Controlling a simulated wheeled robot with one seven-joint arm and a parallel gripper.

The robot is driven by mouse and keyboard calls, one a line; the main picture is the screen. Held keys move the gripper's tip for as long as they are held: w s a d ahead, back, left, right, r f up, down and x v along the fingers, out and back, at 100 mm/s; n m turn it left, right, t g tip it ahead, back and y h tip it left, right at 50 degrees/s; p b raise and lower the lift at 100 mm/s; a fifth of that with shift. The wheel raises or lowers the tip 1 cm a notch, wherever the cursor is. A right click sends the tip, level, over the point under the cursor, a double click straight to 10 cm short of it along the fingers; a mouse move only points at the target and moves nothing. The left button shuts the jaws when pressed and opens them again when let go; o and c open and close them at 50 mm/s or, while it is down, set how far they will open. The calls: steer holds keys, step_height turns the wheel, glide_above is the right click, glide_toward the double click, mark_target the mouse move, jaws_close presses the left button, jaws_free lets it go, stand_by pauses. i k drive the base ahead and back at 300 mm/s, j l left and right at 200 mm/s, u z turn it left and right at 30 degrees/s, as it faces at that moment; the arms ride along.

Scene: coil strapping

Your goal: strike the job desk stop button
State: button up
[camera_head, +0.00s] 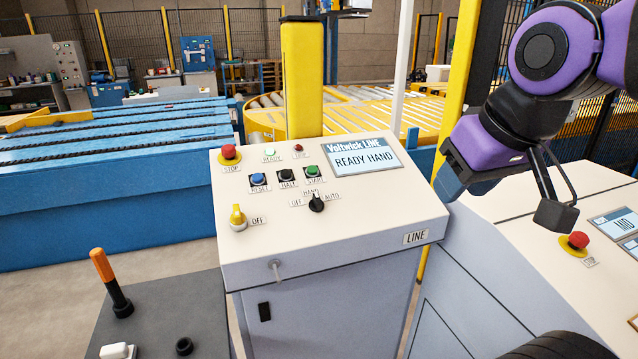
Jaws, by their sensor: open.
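A red mushroom stop button (578,240) on a yellow base sits on the pale desk (520,225) at the right, with a STOP label beside it. That desk is cut off by the frame edge, and no name plate shows on it. A second red stop button (229,152) is on the middle desk (330,240), which is labelled LINE. My gripper (505,198) hangs open and empty over the right desk, up and left of its stop button in the picture. One dark fingertip shows just above and left of that button, apart from it in the picture.
The LINE desk also has blue, black and green buttons, selector knobs and a screen (358,158) reading READY HAND. A grey box with an orange-handled lever (108,275) stands front left. Screens (615,222) lie right of the right stop button. A yellow post (302,80) rises behind.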

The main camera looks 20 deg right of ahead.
mark_target(581, 237)
steer(key=j+z, duration=0.1)
steer(key=z, duration=0.3)
steer(key=j+z, duration=0.15)
steer(key=z, duration=0.25)
steer(key=l+z, duration=0.1)
steer(key=z, duration=0.65)
steer(key=i+l+z, duration=0.1)
steer(key=z, duration=0.25)
